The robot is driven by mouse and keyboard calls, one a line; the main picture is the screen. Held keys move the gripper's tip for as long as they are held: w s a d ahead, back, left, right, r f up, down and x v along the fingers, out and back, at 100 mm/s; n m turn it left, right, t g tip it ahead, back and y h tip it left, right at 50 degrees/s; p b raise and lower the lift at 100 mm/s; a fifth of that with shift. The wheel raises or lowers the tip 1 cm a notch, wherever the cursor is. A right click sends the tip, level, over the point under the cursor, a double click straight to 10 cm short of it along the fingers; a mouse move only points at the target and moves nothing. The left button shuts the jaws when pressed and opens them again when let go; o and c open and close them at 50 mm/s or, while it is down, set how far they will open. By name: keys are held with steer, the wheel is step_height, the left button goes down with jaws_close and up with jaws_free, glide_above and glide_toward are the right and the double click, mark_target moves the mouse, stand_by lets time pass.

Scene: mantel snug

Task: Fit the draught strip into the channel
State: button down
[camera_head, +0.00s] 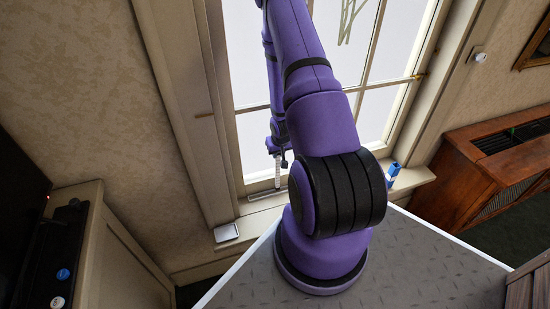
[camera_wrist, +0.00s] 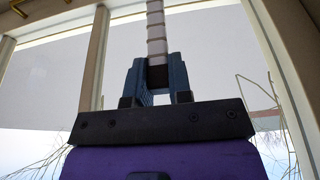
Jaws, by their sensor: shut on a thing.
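The draught strip (camera_head: 277,172) is a narrow, pale, ribbed piece, upright below my gripper (camera_head: 281,156) in the head view. In the wrist view the strip (camera_wrist: 156,32) runs out from between the dark blue fingers of my gripper (camera_wrist: 157,76), which is shut on it. A grey slotted bar, which looks like the channel (camera_head: 262,195), lies along the window sill at the foot of the frame. The strip's lower end is over or at this channel; I cannot tell whether they touch. The channel cannot be made out in the wrist view.
The window sill (camera_head: 263,216) is narrow. A white square item (camera_head: 226,232) lies at its left end, and a blue item (camera_head: 393,171) stands on its right part. A wooden cabinet (camera_head: 485,165) is at the right. Window bars stand close behind my arm.

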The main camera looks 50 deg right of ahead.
steer(key=shift+a+x, duration=0.15)
steer(key=shift+x, duration=0.8)
steer(key=shift+a+x, duration=0.15)
steer(key=shift+x, duration=0.8)
steer(key=shift+w, duration=0.2)
steer(key=c, duration=1)
jaws_free()
steer(key=shift+f, duration=0.15)
steer(key=shift+c, duration=0.2)
steer(key=v, duration=1.2)
steer(key=shift+s, duration=0.15)
